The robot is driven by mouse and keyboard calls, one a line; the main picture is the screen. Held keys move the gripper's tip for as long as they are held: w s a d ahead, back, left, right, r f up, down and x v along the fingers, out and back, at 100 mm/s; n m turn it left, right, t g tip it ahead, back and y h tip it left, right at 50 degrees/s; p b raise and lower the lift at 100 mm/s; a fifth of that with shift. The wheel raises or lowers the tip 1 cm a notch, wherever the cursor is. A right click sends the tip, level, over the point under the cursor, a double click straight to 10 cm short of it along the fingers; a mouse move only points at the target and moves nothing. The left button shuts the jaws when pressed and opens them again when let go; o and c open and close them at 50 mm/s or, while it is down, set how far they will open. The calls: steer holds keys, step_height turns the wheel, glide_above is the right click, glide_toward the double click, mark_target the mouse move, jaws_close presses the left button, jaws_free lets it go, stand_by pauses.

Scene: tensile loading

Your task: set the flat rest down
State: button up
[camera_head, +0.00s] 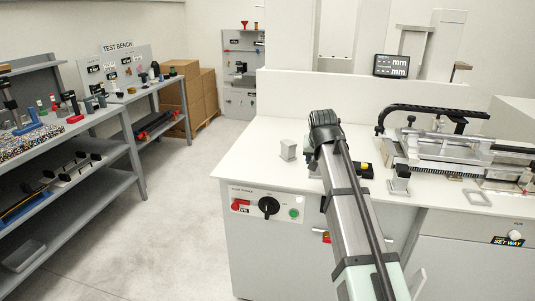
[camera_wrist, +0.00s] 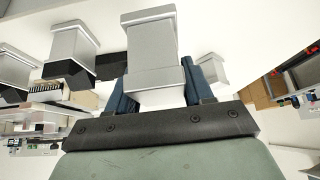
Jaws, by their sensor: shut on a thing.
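In the wrist view my gripper (camera_wrist: 162,86) has its two blue fingers on either side of a grey metal block with a flared end, taken to be the flat rest (camera_wrist: 149,50). The gripper is shut on it. A similar grey block (camera_wrist: 70,38) shows to the left in that view, and a smaller one (camera_wrist: 212,68) to the right, partly behind a finger. In the head view my arm hides the fingers and most of what they hold. I cannot tell whether the held rest touches the table.
In the head view a grey block (camera_head: 288,149) stands on the white bench (camera_head: 255,150), left of my arm. A test machine (camera_head: 450,150) lies to the right, with another grey block (camera_head: 398,186) in front of it. A square frame (camera_head: 478,198) lies near the front edge.

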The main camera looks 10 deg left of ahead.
steer(key=w+a+r+n+y, duration=0.1)
steer(key=w+a+r+n, duration=0.15)
steer(key=a, duration=0.35)
steer(key=w+a+r+n+y, duration=0.1)
steer(key=w+a+r, duration=0.1)
steer(key=w+a, duration=0.35)
steer(key=shift+s+a+f, duration=0.15)
steer(key=shift+a+f, duration=0.1)
steer(key=shift+f, duration=1.45)
steer(key=shift+s+a+f, duration=0.2)
steer(key=shift+f, duration=1.55)
steer(key=shift+s+a+f, duration=0.15)
steer(key=shift+a+f, duration=0.1)
steer(key=shift+f, duration=1.45)
steer(key=shift+f, duration=0.15)
steer(key=o, duration=1.3)
steer(key=shift+c, duration=0.2)
steer(key=v, duration=1.2)
steer(key=shift+w+r, duration=0.15)
steer(key=shift+r, duration=0.1)
